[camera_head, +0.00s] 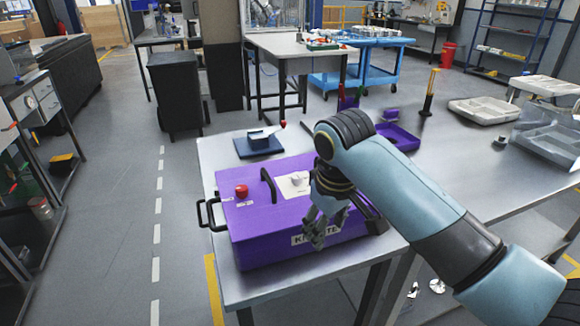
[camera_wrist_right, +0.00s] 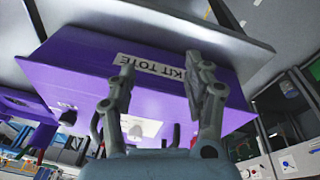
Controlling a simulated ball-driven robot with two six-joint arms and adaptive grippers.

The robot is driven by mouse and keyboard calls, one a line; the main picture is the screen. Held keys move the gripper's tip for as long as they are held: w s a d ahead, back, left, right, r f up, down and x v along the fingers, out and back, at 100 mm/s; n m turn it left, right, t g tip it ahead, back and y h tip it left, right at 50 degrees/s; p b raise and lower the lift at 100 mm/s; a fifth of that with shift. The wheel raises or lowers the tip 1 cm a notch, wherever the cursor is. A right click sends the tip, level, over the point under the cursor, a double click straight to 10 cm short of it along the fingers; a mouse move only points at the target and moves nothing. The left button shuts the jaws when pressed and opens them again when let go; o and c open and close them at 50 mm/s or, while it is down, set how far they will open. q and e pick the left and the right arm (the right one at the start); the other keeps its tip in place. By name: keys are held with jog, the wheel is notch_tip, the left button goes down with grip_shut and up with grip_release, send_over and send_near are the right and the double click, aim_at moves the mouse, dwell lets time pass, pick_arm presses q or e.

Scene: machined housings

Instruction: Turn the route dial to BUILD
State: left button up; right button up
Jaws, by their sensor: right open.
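The route dial (camera_head: 297,180) is a small pale knob on a white plate on top of the purple kit tote (camera_head: 262,222). The plate (camera_wrist_right: 150,126) also shows in the right wrist view, partly behind my gripper; its lettering is too small to read, so I cannot tell the dial's setting. My right gripper (camera_head: 318,236) is open and empty, in front of the tote's labelled side and to the near right of the dial. In the right wrist view its two fingers (camera_wrist_right: 161,72) stand apart before the KIT TOTE label (camera_wrist_right: 150,64). My left gripper is out of view.
The tote has a red knob (camera_head: 242,191), a black top handle (camera_head: 268,185) and a black side handle (camera_head: 205,214). A dark blue tray (camera_head: 258,147) stands behind it. A purple bin (camera_head: 400,138) and pale trays (camera_head: 484,110) are farther right on the metal table.

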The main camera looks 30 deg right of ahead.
aim_at(296, 175)
jog(key=shift+g, duration=0.5)
jog(key=w+d+r, duration=0.1)
jog(key=w, duration=0.2)
jog(key=w+r, duration=0.2)
jog(key=w, duration=0.1)
jog(key=w+d+r, duration=0.1)
jog(key=w, duration=0.3)
jog(key=shift+d+r, duration=0.25)
jog(key=shift+d, duration=0.05)
jog(key=w+d+r+g+y, duration=0.1)
jog(key=w+d+r, duration=0.1)
jog(key=w+r, duration=0.5)
jog(key=shift+m, duration=0.4)
notch_tip(296, 175, down, 11)
jog(key=shift+w+r, duration=0.15)
jog(key=shift+r, duration=0.05)
grip_shut()
